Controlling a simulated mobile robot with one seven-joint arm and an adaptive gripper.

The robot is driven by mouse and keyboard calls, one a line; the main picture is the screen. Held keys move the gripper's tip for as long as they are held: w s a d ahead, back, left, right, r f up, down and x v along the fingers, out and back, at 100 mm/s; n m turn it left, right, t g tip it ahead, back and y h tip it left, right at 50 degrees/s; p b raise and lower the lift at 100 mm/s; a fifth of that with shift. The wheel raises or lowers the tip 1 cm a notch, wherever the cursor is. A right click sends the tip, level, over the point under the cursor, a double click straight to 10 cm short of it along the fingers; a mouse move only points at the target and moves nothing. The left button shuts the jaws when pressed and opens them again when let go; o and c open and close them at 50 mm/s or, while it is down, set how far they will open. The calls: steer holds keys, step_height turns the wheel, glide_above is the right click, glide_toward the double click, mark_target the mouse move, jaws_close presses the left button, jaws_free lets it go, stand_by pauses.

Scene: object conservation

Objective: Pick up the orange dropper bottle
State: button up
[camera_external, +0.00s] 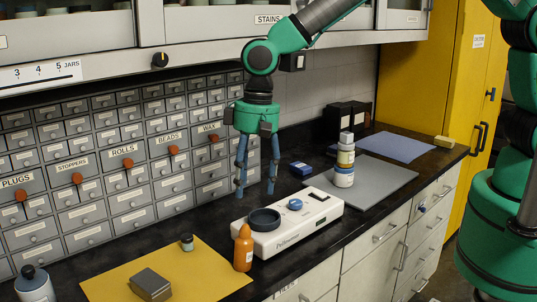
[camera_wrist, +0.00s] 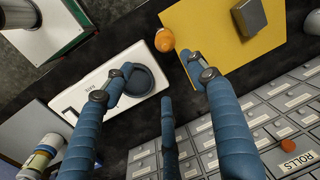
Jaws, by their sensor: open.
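The orange dropper bottle (camera_external: 243,249) stands upright on the black counter, at the front right edge of the yellow mat and just left of the white balance. In the wrist view it shows from above as an orange round shape (camera_wrist: 165,40), beyond the fingers and between the balance and the mat. My gripper (camera_external: 256,193) is open and empty, pointing down above the back of the counter near the drawers. It is higher than the bottle and apart from it. Its blue fingers also show in the wrist view (camera_wrist: 158,78).
The white balance (camera_external: 318,214) with a dark dish (camera_external: 264,219) stands beside the bottle. A grey box (camera_external: 150,284) and a small dark jar (camera_external: 187,242) are on the yellow mat (camera_external: 205,272). Stacked jars (camera_external: 344,176) stand at right. Drawers (camera_external: 130,180) and an upper cabinet bound the back.

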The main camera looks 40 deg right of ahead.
mark_target(246, 226)
steer(key=shift+s+a+f, duration=0.35)
steer(key=shift+a+f, duration=0.2)
steer(key=shift+a, duration=0.05)
steer(key=shift+s+a+f, duration=0.35)
steer(key=shift+a+f, duration=0.2)
steer(key=shift+a, duration=0.05)
steer(key=shift+f, duration=0.15)
steer(key=shift+s+a+f, duration=0.1)
steer(key=shift+a+f, duration=0.05)
steer(key=shift+f, duration=1.25)
steer(key=shift+w+a+f, duration=0.1)
steer(key=shift+a+f, duration=0.1)
steer(key=shift+f, duration=1.15)
steer(key=shift+s+a+f, duration=0.1)
steer(key=shift+a+f, duration=0.05)
steer(key=shift+f, duration=1.25)
steer(key=shift+f, duration=0.1)
steer(key=shift+a+f+b, duration=0.15)
steer(key=shift+f+b, duration=0.1)
steer(key=shift+f, duration=1)
steer(key=shift+a+f+b, duration=0.1)
steer(key=shift+f+b, duration=0.1)
steer(key=shift+f, duration=1)
steer(key=c, duration=1.3)
